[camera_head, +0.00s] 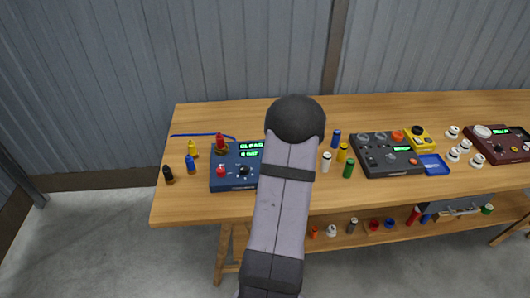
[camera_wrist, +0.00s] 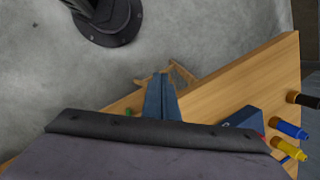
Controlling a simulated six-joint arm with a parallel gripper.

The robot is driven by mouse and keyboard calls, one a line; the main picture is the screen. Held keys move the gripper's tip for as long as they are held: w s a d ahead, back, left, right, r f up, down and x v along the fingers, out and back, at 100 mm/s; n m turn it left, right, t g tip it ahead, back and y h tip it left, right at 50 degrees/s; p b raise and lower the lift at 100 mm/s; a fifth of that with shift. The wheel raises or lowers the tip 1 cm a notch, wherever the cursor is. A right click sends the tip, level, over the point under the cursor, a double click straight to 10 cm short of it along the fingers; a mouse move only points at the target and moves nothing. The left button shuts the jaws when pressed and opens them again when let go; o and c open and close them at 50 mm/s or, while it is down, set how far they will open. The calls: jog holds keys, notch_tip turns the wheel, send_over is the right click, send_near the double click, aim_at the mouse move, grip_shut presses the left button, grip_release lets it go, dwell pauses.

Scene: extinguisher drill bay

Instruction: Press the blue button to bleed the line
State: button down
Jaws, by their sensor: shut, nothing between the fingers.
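No blue button can be made out for certain in either view. A blue control box (camera_head: 236,178) with green displays, a red knob and a black dial sits on the table left of my arm, its right part hidden behind the arm. Part of a blue box (camera_wrist: 243,121) also shows in the wrist view, right of the gripper. My gripper (camera_wrist: 161,76) is shut and empty in the wrist view, its fingers together above the table's edge. In the head view my arm hides it.
The wooden table (camera_head: 300,112) also holds a dark control box (camera_head: 376,165), a yellow box (camera_head: 418,140), a blue tray (camera_head: 434,164) and a maroon box (camera_head: 499,153). Several small coloured cylinders stand around the boxes. A lower shelf (camera_head: 345,239) holds more items.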

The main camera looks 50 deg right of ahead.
jog(key=w+d, duration=0.1)
jog(key=d, duration=0.1)
jog(key=w+d+t, duration=0.1)
jog(key=d, duration=0.1)
jog(key=w+d+t+h, duration=0.1)
jog(key=w+d, duration=0.1)
jog(key=d, duration=0.1)
jog(key=shift+r+m, duration=0.4)
jog(key=shift+t+h, duration=0.6)
jog(key=shift+t, duration=0.3)
jog(key=w+d, duration=0.1)
jog(key=w+d+r, duration=0.1)
jog(key=w+d, duration=0.1)
jog(key=w+d+r, duration=0.1)
jog(key=w+d, duration=0.1)
jog(key=shift+d+r, duration=0.15)
jog(key=w+d+r+n+t+h, duration=0.2)
jog(key=w+d+r+n+t, duration=0.1)
jog(key=w+d+r+n, duration=0.2)
jog(key=shift+w+d+r+n, duration=0.3)
jog(key=shift+w+d+r, duration=1.15)
jog(key=shift+r, duration=0.55)
jog(key=shift+s+d, duration=0.1)
jog(key=shift+s, duration=0.05)
jog(key=shift+f, duration=0.1)
notch_tip(320, 180, down, 7)
jog(key=shift+b, duration=1.25)
jog(key=shift+f+b, duration=0.8)
jog(key=shift+b, duration=0.35)
